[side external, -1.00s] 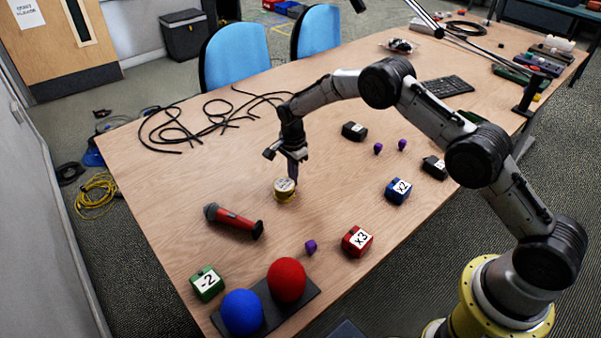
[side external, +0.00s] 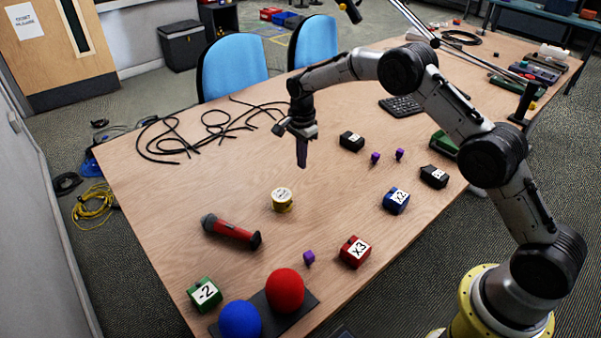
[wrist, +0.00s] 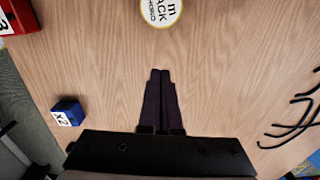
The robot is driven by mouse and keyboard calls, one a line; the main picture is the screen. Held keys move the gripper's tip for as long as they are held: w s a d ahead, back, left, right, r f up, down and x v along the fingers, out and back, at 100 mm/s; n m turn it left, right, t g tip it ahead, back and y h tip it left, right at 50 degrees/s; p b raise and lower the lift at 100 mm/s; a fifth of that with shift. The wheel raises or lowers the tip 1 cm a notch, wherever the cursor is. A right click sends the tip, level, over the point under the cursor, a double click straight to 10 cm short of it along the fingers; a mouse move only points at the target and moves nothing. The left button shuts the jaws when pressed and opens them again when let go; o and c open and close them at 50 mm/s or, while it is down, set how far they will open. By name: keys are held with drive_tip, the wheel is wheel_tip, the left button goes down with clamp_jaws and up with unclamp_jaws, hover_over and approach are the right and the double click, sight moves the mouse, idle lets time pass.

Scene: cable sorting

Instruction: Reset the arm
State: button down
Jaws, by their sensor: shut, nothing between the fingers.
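My gripper (side external: 302,163) hangs above the middle of the wooden table (side external: 240,255), pointing down. Its two dark fingers are together with nothing between them, as the wrist view also shows (wrist: 160,75). A yellow, white-topped round item (side external: 282,200) stands on the table below and a little left of the fingertips in the side view. In the wrist view that round item (wrist: 160,10) is cut by the top edge, beyond the fingertips and apart from them.
Near the gripper lie black cables (side external: 205,130), a red torch-like tool (side external: 230,232), a blue x2 block (side external: 396,201), a red x3 block (side external: 355,252), a green -2 block (side external: 204,294) and small purple pieces (side external: 309,258). A red ball (side external: 285,290) and blue ball (side external: 240,320) sit at the front.

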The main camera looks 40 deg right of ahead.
wheel_tip(320, 180, up, 16)
drive_tip(key=t, duration=0.2)
drive_tip(key=s+r+n+t, duration=0.3)
drive_tip(key=s+r, duration=1.1)
drive_tip(key=r, duration=0.1)
drive_tip(key=s+r+n+t, duration=0.15)
drive_tip(key=s+n, duration=0.45)
drive_tip(key=s, duration=1.1)
drive_tip(key=s+f+n, duration=0.9)
drive_tip(key=s, duration=0.1)
drive_tip(key=shift+s+a+g, duration=0.2)
drive_tip(key=shift+g, duration=0.25)
